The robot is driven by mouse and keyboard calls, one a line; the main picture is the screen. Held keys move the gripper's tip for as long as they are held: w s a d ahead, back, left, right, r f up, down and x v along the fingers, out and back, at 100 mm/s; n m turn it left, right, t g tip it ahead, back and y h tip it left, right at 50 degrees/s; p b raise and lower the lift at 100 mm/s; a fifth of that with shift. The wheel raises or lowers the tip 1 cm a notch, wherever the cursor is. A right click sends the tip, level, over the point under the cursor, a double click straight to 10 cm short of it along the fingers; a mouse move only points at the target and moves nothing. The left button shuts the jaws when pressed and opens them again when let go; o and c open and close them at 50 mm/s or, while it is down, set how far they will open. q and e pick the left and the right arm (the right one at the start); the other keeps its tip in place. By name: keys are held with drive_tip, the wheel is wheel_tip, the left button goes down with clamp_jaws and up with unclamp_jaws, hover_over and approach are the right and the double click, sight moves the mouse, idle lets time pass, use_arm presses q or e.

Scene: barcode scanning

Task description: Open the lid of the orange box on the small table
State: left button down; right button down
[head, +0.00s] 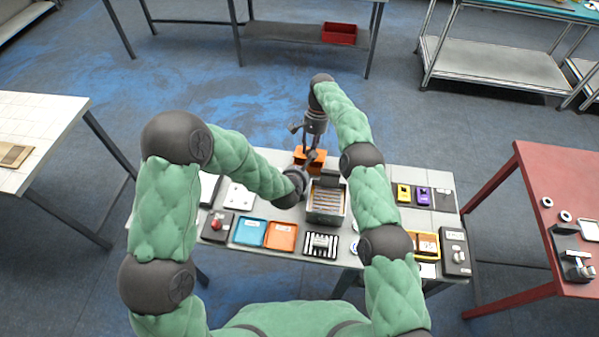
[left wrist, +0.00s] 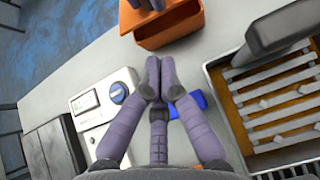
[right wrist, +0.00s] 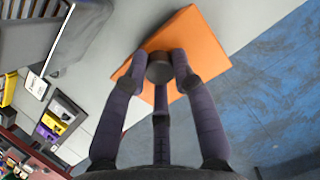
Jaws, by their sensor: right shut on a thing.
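The orange box (head: 318,155) stands at the back edge of the small table (head: 384,178). It also shows at the top of the left wrist view (left wrist: 175,33), cut off by the frame. In the right wrist view its orange lid (right wrist: 200,48) carries a dark round knob (right wrist: 160,68). My right gripper (right wrist: 163,64) is shut on that knob from above. Whether the lid is lifted from the box is hard to tell. My left gripper (left wrist: 159,66) has its fingers together, seemingly empty, above the table in front of the box.
A slatted grey tray (head: 327,217) stands right of my left gripper. Blue (head: 250,232) and orange (head: 281,236) trays line the front edge. A red table (head: 511,205) stands at the right.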

use_arm(q)
drive_tip(key=shift+x, duration=3.55)
drive_tip(key=shift+r, duration=0.1)
drive_tip(key=shift+w+r+g, duration=0.3)
drive_tip(key=shift+w+r, duration=0.05)
drive_tip(key=shift+r, duration=0.4)
use_arm(e)
drive_tip(key=c, duration=1)
unclamp_jaws()
